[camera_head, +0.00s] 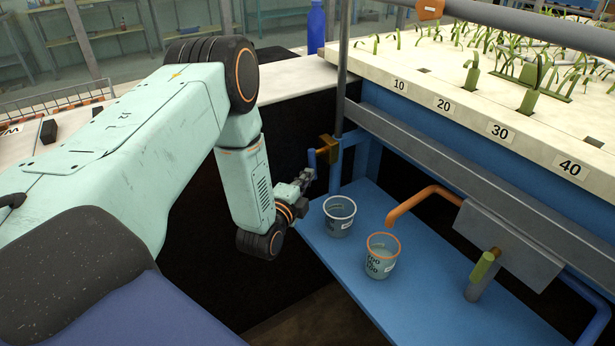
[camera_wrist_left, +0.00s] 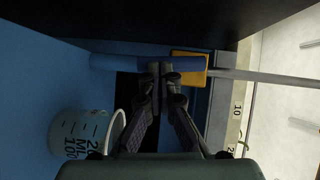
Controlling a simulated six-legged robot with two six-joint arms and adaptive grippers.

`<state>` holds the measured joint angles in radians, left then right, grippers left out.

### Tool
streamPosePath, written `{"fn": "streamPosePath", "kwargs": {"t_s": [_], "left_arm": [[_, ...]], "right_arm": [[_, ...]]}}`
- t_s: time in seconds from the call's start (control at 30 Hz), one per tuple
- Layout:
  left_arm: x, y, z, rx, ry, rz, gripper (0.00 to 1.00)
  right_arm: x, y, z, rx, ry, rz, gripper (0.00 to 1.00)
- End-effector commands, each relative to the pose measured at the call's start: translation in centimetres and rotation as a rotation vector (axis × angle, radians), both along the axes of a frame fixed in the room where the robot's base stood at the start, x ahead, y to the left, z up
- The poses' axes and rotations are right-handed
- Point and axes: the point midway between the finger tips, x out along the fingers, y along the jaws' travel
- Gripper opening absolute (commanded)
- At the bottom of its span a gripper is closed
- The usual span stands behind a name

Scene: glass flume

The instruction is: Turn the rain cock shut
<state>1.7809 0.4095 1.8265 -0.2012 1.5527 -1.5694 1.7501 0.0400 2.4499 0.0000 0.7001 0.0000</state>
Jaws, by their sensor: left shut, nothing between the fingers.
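A brass cock (camera_head: 327,150) with a blue lever (camera_head: 312,160) sits on the upright grey pipe at the corner of the blue frame; I take it for the rain cock. In the head view the lever looks short and hangs downward. In the left wrist view the blue lever (camera_wrist_left: 112,61) lies across the picture, with the brass body (camera_wrist_left: 187,78) at its right end. My left gripper (camera_head: 306,176) is shut and empty, its fingertips (camera_wrist_left: 160,68) at the lever's middle. I cannot tell whether they touch it. My right gripper is not in view.
A grey-rimmed cup (camera_head: 339,222) and an orange-rimmed cup (camera_head: 381,262) stand on the blue shelf (camera_head: 345,290) close by. An orange spout (camera_head: 415,203) and a green-handled cock (camera_head: 482,267) are to the right. The planted flume bed (camera_head: 450,80) is above. A blue bottle (camera_head: 316,28) stands behind.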

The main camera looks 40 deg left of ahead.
Motion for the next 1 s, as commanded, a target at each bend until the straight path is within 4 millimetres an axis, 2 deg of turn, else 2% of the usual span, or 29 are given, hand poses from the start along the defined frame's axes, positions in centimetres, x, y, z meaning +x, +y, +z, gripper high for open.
{"fn": "streamPosePath", "kwargs": {"t_s": [0.27,0.6,1.0], "left_arm": [[0.0,0.0,0.0,0.005,-0.002,0.0,0.0],[1.2,0.7,-0.3,0.131,-0.054,-0.001,0.0],[1.5,0.9,0.0,0.136,-0.063,0.004,0.0]], "right_arm": [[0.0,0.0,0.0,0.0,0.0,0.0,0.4],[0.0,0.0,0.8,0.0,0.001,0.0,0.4],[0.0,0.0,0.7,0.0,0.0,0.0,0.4]]}}
